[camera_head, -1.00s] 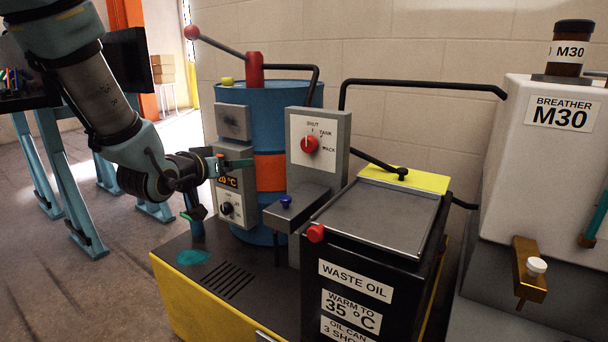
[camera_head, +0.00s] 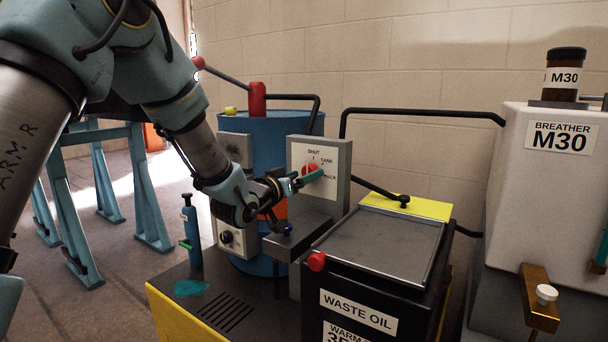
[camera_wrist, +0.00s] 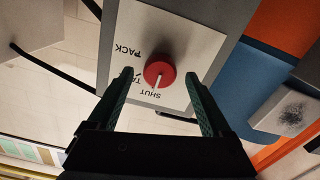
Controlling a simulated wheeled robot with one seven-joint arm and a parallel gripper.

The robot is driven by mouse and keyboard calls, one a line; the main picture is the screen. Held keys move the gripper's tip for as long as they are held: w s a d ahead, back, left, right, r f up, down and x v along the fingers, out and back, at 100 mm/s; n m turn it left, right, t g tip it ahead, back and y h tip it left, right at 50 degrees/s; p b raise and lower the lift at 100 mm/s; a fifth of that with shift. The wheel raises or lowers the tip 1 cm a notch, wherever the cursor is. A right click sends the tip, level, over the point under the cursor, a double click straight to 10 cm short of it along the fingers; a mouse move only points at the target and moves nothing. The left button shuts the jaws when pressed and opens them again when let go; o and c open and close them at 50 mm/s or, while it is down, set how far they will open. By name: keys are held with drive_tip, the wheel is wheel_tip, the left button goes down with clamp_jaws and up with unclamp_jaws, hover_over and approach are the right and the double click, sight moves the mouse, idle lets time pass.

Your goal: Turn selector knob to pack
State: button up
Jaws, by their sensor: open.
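The red round selector knob (camera_head: 309,169) sits on a white label plate on the grey box, partly hidden by my gripper in the head view. The plate (camera_head: 326,190) reads SHUT, TANK and PACK. In the wrist view the plate appears upside down, and the white pointer line on the knob (camera_wrist: 159,71) points to SHUT. My gripper (camera_head: 306,179) is open in front of the plate. In the wrist view its fingers (camera_wrist: 159,76) stand one on each side of the knob, with gaps to both. I cannot tell whether the tips reach around it in depth.
A blue drum (camera_head: 270,128) stands behind and left of the box. The black waste oil bin (camera_head: 350,322) is in front right, and a black bent pipe (camera_head: 420,112) runs behind.

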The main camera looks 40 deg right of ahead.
drive_tip(key=shift+w+d, duration=0.1)
drive_tip(key=shift+d, duration=0.25)
drive_tip(key=shift+c, duration=0.4)
clamp_jaws()
drive_tip(key=shift+f+m+b, duration=0.1)
drive_tip(key=shift+m+b, duration=0.3)
drive_tip(key=shift+b, duration=0.2)
drive_tip(key=m+b, duration=1.9)
drive_tip(key=b, duration=0.3)
drive_tip(key=shift+b, duration=0.3)
